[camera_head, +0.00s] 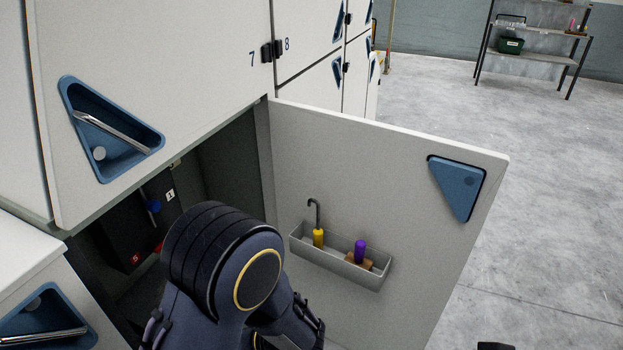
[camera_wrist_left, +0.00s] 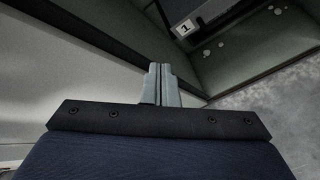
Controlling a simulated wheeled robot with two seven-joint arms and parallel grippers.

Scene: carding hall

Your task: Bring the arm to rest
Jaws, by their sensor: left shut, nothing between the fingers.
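My left arm (camera_head: 222,262) rises from the bottom of the head view, in front of the open cabinet (camera_head: 225,160). Its gripper cannot be made out there. In the left wrist view, my left gripper (camera_wrist_left: 160,84) has its two pale fingers together, with nothing between them. Around it in that view are grey walls and a plate marked 1 (camera_wrist_left: 186,28). My right gripper cannot be made out in either view.
The cabinet door (camera_head: 400,165) stands open to the right of my arm. Its tray (camera_head: 345,268) holds a yellow-handled hook (camera_head: 318,238) and a purple-handled block (camera_head: 360,252). A dark unit (camera_head: 130,235) is inside the cabinet. Clear floor and a shelf rack (camera_head: 535,55) lie beyond.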

